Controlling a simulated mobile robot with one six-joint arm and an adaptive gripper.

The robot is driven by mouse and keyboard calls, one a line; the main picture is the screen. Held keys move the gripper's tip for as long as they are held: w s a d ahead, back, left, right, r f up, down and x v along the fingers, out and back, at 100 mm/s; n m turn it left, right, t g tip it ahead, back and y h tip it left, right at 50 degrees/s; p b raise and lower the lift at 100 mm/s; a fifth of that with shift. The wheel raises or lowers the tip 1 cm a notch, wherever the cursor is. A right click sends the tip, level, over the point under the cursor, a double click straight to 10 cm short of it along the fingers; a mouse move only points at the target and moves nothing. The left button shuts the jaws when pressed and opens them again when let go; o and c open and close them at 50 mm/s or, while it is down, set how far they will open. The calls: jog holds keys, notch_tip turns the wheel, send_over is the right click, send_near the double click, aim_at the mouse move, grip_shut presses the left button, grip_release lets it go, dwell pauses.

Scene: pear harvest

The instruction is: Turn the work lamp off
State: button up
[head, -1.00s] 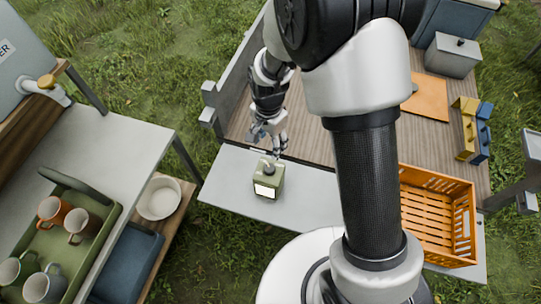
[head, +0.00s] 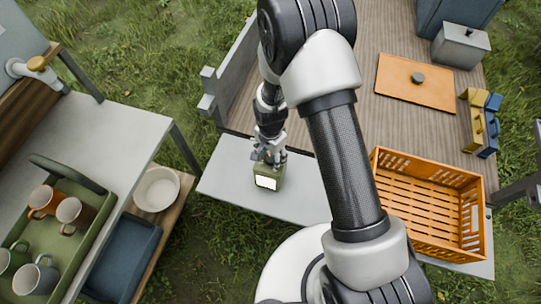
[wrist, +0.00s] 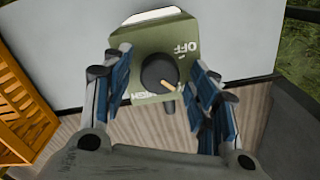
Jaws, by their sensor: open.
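The work lamp (head: 267,182) is a small olive-green box with a bright white lit panel, standing on the grey tailgate (head: 225,175). The wrist view shows the lamp's top (wrist: 160,40) with a round dark knob (wrist: 158,72) that has a pale pointer line. White lettering reads "OFF" on one side and "HIGH" on another; the pointer is turned toward the lower right, away from "OFF". My gripper (head: 268,155) is directly above the lamp. In the wrist view my gripper (wrist: 160,85) is open, its two blue-padded fingers on either side of the knob, apart from it.
An orange crate (head: 378,200) stands right of the lamp. An orange board (head: 395,85), a grey box (head: 460,45) and yellow and blue blocks (head: 478,120) are on the wooden bed. At left are a tray of mugs (head: 90,235) and a white bowl (head: 157,189).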

jog(key=shift+c, duration=0.5)
jog(key=c, duration=1)
jog(key=shift+o, duration=0.2)
jog(key=n, duration=0.3)
jog(key=shift+n, duration=0.4)
jog(key=n, duration=0.3)
jog(key=shift+n, duration=0.3)
jog(key=n, duration=0.6)
jog(key=shift+b, duration=0.35)
jog(key=shift+n, duration=0.4)
